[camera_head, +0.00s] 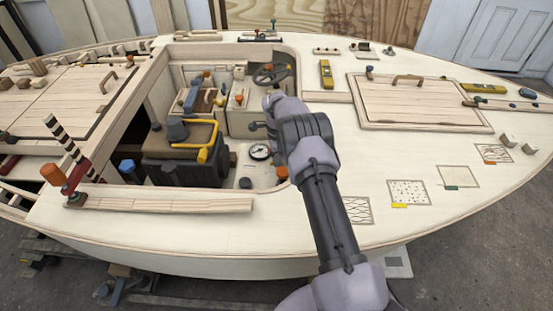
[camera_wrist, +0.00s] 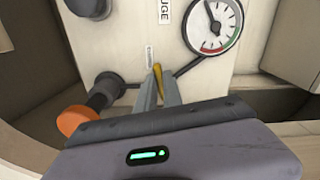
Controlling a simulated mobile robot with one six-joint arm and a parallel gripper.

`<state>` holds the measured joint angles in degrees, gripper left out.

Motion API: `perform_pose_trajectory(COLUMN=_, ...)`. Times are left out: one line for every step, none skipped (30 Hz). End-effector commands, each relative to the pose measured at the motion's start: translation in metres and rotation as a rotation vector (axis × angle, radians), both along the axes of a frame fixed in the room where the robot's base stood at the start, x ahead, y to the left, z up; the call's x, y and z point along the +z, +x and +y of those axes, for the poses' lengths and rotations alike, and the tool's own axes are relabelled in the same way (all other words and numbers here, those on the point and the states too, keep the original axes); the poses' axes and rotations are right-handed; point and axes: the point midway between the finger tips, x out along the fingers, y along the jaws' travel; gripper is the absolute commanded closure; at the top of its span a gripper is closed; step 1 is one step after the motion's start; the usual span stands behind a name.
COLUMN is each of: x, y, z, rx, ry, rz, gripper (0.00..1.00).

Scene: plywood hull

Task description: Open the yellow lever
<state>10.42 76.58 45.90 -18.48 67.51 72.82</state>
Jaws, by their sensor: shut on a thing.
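The yellow lever (camera_wrist: 157,70) is a thin yellow strip at the middle of the wrist view, in front of a pale panel. My gripper (camera_wrist: 160,86) is shut on it, with the two grey fingers on either side. The fingers hide most of the lever, so its angle is hard to tell. In the head view my arm reaches down into the open cockpit and hides the lever.
A round gauge (camera_wrist: 212,25) is at the upper right of the lever and also shows in the head view (camera_head: 260,151). Dark pipes run beside the lever. An orange knob (camera_wrist: 76,119) is close on the left. A yellow pipe (camera_head: 214,143) bends over a dark engine block.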

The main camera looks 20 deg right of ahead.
Motion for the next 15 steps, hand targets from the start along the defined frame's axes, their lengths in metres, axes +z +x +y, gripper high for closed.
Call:
perform_pose_trajectory(x=-0.001, y=-0.001, z=0.0, rx=0.038, ry=-0.001, rz=0.0, gripper=1.0)
perform_pose_trajectory(x=-0.001, y=-0.002, z=0.0, rx=0.066, ry=-0.001, rz=0.0, gripper=1.0)
perform_pose_trajectory(x=-0.001, y=-0.003, z=0.0, rx=0.104, ry=-0.001, rz=0.0, gripper=1.0)
perform_pose_trajectory(x=-0.001, y=-0.004, z=0.0, rx=0.132, ry=-0.001, rz=0.0, gripper=1.0)
perform_pose_trajectory(x=-0.001, y=-0.004, z=0.0, rx=0.161, ry=-0.001, rz=0.0, gripper=1.0)
perform_pose_trajectory(x=0.0, y=-0.005, z=0.0, rx=0.199, ry=-0.001, rz=-0.001, gripper=1.0)
perform_pose_trajectory(x=0.0, y=-0.006, z=0.0, rx=0.227, ry=-0.001, rz=0.0, gripper=1.0)
perform_pose_trajectory(x=0.0, y=-0.007, z=0.0, rx=0.255, ry=-0.001, rz=0.0, gripper=1.0)
perform_pose_trajectory(x=0.0, y=-0.008, z=0.0, rx=0.294, ry=-0.001, rz=0.0, gripper=1.0)
perform_pose_trajectory(x=0.0, y=-0.008, z=0.0, rx=0.322, ry=-0.001, rz=0.0, gripper=1.0)
perform_pose_trajectory(x=0.0, y=-0.009, z=0.0, rx=0.351, ry=-0.001, rz=0.0, gripper=1.0)
perform_pose_trajectory(x=0.0, y=-0.01, z=0.0, rx=0.389, ry=0.0, rz=0.0, gripper=1.0)
perform_pose_trajectory(x=0.0, y=-0.011, z=0.0, rx=0.417, ry=0.0, rz=0.0, gripper=1.0)
perform_pose_trajectory(x=0.0, y=-0.011, z=-0.001, rx=0.445, ry=0.0, rz=0.0, gripper=1.0)
perform_pose_trajectory(x=0.0, y=-0.012, z=-0.001, rx=0.483, ry=0.0, rz=0.0, gripper=1.0)
